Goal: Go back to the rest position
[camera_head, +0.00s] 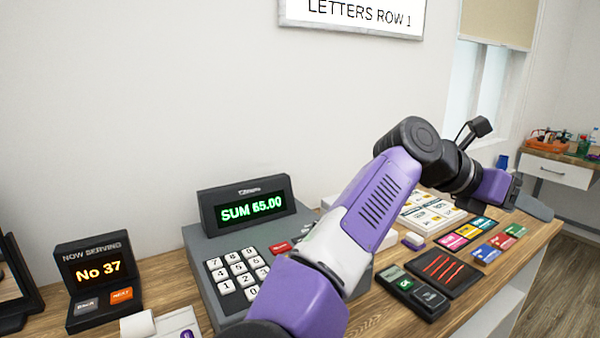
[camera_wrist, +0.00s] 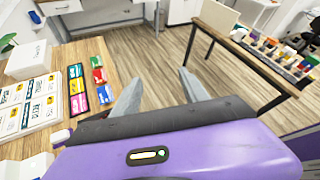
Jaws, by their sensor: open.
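My gripper (camera_head: 533,205) is at the right in the head view, at the end of my purple and black arm, above and beyond the right edge of the wooden counter (camera_head: 378,326). In the wrist view my gripper (camera_wrist: 158,90) shows two grey fingers spread wide apart. Nothing is between them, and the wooden floor (camera_wrist: 160,50) shows below. The gripper touches nothing that I can see.
On the counter stand a cash register (camera_head: 225,243) reading "SUM 65.00", a "No 37" display (camera_head: 97,270), a black tray with red sticks (camera_head: 442,270), coloured cards (camera_head: 468,232) and price sheets (camera_head: 425,212). Another table (camera_wrist: 245,55) with small items stands across open floor.

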